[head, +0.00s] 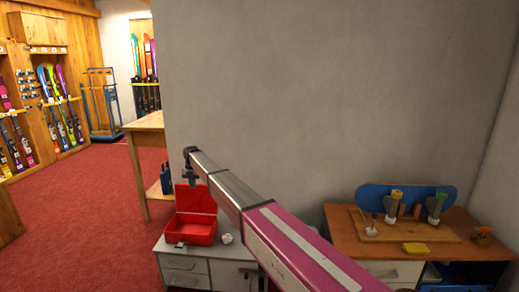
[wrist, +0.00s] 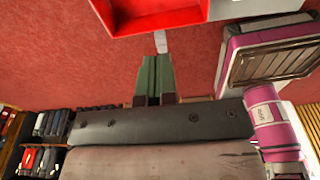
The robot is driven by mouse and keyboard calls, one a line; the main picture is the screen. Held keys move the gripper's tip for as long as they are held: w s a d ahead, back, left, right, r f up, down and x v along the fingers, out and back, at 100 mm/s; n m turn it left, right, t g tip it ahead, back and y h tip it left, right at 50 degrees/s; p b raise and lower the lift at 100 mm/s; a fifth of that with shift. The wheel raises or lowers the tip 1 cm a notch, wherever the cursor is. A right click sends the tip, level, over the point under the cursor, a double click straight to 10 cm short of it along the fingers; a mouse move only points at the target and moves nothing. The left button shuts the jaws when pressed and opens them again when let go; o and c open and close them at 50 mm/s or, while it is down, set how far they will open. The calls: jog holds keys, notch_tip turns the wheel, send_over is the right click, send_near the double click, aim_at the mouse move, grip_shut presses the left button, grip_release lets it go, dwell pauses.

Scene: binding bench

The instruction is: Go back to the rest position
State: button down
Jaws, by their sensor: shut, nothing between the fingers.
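My arm reaches from the lower right across the head view, and my gripper (head: 190,183) hangs from its far end in front of the open red box. In the wrist view my gripper (wrist: 156,62) shows its greenish fingers together, with nothing between them. The red box (head: 198,234) stands on a grey cabinet with its lid raised. Part of a red box edge (wrist: 150,22) shows at the top of the wrist view, beyond the fingertips. My gripper appears clear of the box.
The grey cabinet (head: 184,263) also bears a small white object (head: 226,238). A wooden table (head: 150,122) is behind. Red carpet (head: 75,200) lies open at left.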

jog(key=s+d+f+m, duration=0.3)
jog(key=s+d+m, duration=0.3)
jog(key=d, duration=0.6)
jog(key=s+d+f+m, duration=0.2)
jog(key=s+d+m, duration=0.4)
jog(key=d, duration=0.5)
jog(key=s+d+f+m, duration=0.3)
jog(key=s+d+m, duration=0.3)
jog(key=d, duration=0.6)
jog(key=s+d+m+t, duration=0.1)
jog(key=s+d+m, duration=1.6)
jog(key=s+d, duration=0.3)
jog(key=s, duration=0.3)
jog(key=shift+s+d+f+t, duration=0.2)
jog(key=shift+s+f+t, duration=0.1)
jog(key=shift+s+f, duration=0.1)
